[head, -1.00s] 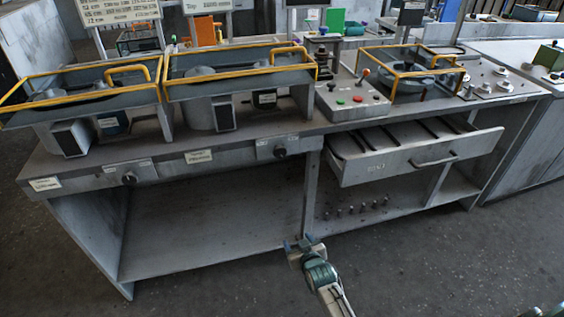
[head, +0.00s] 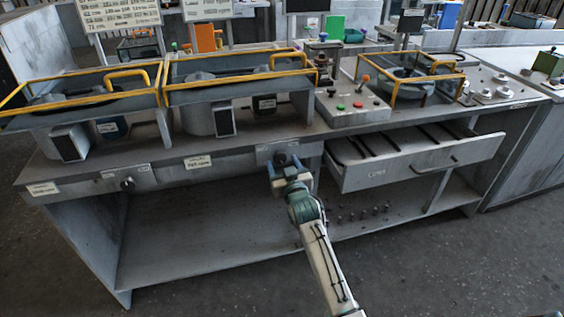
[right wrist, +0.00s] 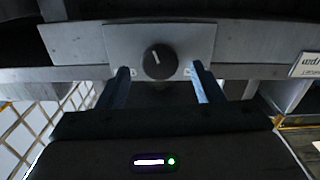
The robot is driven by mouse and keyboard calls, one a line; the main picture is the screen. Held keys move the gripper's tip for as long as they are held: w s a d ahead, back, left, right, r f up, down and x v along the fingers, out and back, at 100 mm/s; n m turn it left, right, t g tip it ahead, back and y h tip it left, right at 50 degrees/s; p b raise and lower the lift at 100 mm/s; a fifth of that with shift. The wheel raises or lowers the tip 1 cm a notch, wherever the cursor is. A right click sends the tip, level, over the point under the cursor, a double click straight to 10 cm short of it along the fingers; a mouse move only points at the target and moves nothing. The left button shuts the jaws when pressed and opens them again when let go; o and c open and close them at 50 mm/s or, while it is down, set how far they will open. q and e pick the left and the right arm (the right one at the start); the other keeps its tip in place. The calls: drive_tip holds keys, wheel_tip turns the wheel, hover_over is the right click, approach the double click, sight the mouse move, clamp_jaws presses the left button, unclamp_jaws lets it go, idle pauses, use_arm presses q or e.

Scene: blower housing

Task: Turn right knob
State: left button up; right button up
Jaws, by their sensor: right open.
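The right knob is a round black dial with a white pointer line on a grey plate; it shows in the right wrist view (right wrist: 159,62). The pointer is near upright, tilted slightly left. In the head view my right gripper (head: 287,163) is in front of the knob's plate (head: 263,152) and hides the knob. Its two blue fingers (right wrist: 163,88) are open, one to each side of the knob and slightly below it in the wrist view. I cannot tell whether they touch it. A second, left knob (head: 127,184) sits on the bench front at the left. My left gripper is not in view.
An open drawer (head: 405,168) juts out just right of my right arm. Two yellow-railed blower housings (head: 240,97) stand on the bench top above. Several small pegs stand on the lower shelf (head: 200,240). The floor in front is clear.

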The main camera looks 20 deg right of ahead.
drive_tip(key=shift+w, duration=0.8)
drive_tip(key=c, duration=1)
drive_tip(key=shift+o, duration=0.2)
